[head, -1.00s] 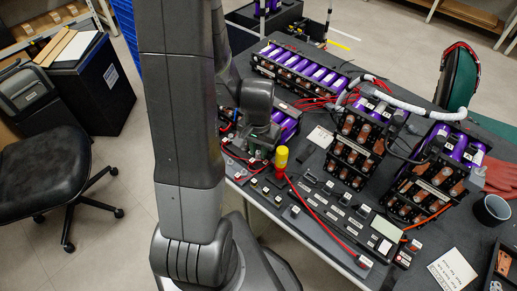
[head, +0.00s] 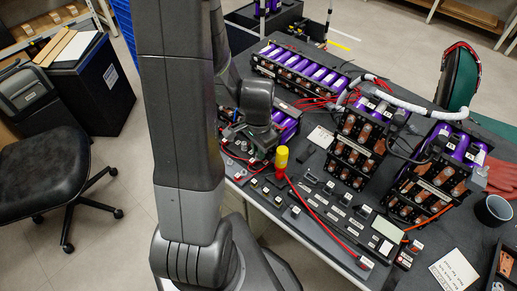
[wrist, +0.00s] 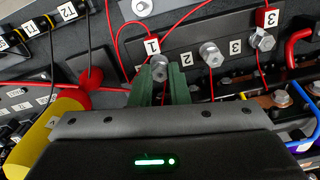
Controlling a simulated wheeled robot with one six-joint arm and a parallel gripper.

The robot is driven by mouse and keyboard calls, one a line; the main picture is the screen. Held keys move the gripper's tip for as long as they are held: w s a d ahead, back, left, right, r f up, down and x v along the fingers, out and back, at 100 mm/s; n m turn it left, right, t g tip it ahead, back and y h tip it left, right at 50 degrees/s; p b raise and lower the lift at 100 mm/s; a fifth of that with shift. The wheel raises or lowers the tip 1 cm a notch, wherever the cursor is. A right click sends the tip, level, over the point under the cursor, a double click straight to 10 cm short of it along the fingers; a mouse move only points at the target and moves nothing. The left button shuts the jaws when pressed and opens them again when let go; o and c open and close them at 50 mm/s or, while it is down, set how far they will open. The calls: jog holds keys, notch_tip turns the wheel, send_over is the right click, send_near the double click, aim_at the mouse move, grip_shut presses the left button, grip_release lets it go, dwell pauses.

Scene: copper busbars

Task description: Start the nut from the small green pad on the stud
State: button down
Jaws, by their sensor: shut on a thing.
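In the wrist view the two green fingers of my gripper (wrist: 161,78) point at a dark panel and are shut on a silver hex nut (wrist: 160,67) just below the red-edged label 1. The nut hides any stud behind it, so I cannot tell whether the threads have met. In the head view my gripper (head: 263,143) is at the left end of the bench, partly hidden by my own arm. I cannot make out the small green pad for certain.
Silver hex fasteners stand at label 2 (wrist: 208,53) and label 3 (wrist: 263,40). Red wires run close to my fingers. A yellow-and-red tool (head: 281,161) stands beside my gripper. Battery modules (head: 355,145) crowd the bench to the right; a black chair (head: 45,165) is at left.

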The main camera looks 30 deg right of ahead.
jog(key=m, duration=0.4)
jog(key=c, duration=1.3)
grip_release()
jog(key=shift+r, duration=0.1)
jog(key=shift+r+p, duration=2.2)
jog(key=shift+r, duration=0.75)
